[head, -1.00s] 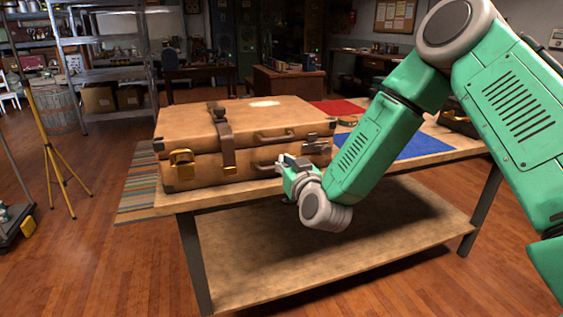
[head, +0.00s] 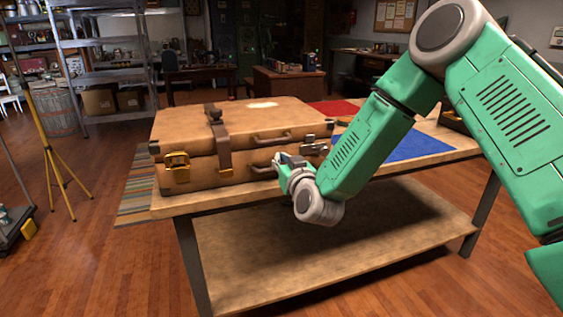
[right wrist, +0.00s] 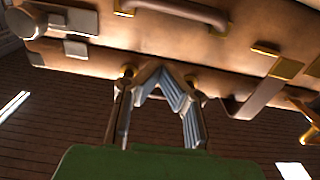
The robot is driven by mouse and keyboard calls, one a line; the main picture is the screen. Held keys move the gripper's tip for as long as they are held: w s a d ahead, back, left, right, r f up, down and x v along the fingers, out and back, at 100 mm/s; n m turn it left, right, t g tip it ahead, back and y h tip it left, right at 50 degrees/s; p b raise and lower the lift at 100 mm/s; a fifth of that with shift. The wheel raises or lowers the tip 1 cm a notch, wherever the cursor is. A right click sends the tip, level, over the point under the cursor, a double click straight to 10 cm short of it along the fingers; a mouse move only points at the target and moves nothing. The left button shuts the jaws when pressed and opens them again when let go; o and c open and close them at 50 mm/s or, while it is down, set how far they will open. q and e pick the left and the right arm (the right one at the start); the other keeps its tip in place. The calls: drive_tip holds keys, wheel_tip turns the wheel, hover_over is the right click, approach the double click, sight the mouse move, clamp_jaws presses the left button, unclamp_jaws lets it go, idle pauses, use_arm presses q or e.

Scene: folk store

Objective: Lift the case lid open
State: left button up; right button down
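The case (head: 235,120) is a tan leather suitcase lying flat on a wooden table, with its lid (head: 190,122) down. A brown strap (head: 222,145) crosses its front, with a brass latch (head: 177,161) on the left and a metal latch (head: 310,143) on the right. Two handles are on the front, an upper one (head: 273,139) and a lower one. My right gripper (head: 280,160) is at the case front, close to the handles. In the right wrist view its fingers (right wrist: 165,80) slant together between two brass mounts; whether they grip anything is unclear. My left gripper is out of view.
The table (head: 445,148) carries a blue mat (head: 405,148) and a red mat (head: 335,107) right of and behind the case. A yellow tripod (head: 50,150) stands left on the wooden floor. A striped rug (head: 138,185) lies beside the table.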

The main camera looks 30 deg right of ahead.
sight(271, 147)
drive_tip(key=shift+w+a+r, duration=0.2)
drive_tip(key=shift+w+a, duration=0.3)
drive_tip(key=shift+w, duration=0.15)
drive_tip(key=shift+w+d+f, duration=0.2)
drive_tip(key=shift+w+d, duration=0.4)
drive_tip(key=shift+d, duration=0.05)
drive_tip(key=shift+w+a+r, duration=0.15)
drive_tip(key=shift+w+a, duration=0.05)
drive_tip(key=shift+w, duration=0.45)
drive_tip(key=shift+w+d, duration=0.35)
drive_tip(key=shift+w, duration=0.2)
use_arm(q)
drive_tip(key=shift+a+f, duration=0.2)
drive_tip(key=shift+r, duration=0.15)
use_arm(e)
drive_tip(key=shift+s+a, duration=0.2)
drive_tip(key=shift+s, duration=0.2)
